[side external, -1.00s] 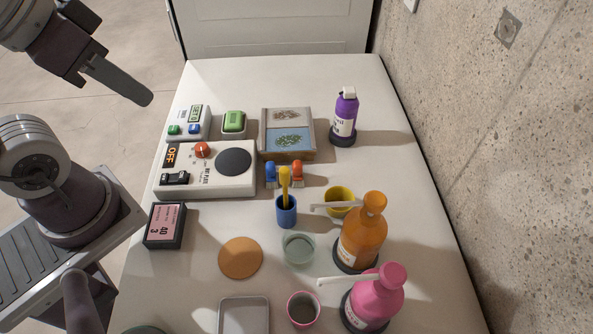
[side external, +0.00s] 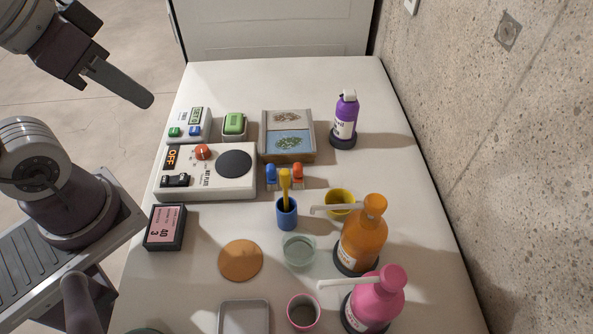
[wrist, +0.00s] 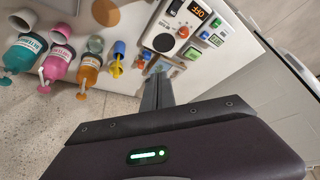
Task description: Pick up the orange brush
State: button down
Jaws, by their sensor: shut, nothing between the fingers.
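A small orange-topped item (side external: 298,172), which looks like the orange brush, sits beside a matching blue-topped item (side external: 271,173) in the middle of the table in the side view. Its lower part is too small to make out well. My gripper (side external: 148,100) is at the upper left, raised and well apart from it. The fingers are shut and empty; they also show together in the wrist view (wrist: 157,88).
A blue cup (side external: 287,218) with a yellow-handled tool stands just in front of the brushes. A hot plate (side external: 205,185) lies to their left, a two-part tray (side external: 288,157) behind. Orange (side external: 365,235) and pink (side external: 378,298) pump bottles stand front right, a purple bottle (side external: 345,118) back right.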

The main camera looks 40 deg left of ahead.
dwell(0.3)
jog(key=c, duration=1.1)
grip_release()
jog(key=n+g, duration=0.5)
jog(key=n, duration=0.4)
send_over(298, 165)
jog(key=f, duration=1.9)
jog(key=shift+s+a+f, duration=0.15)
jog(key=shift+s+f, duration=0.05)
jog(key=shift+s, duration=0.15)
jog(key=shift+g, duration=0.3)
jog(key=f, duration=0.8)
jog(key=shift+w+f, duration=0.1)
jog(key=shift+w, duration=0.2)
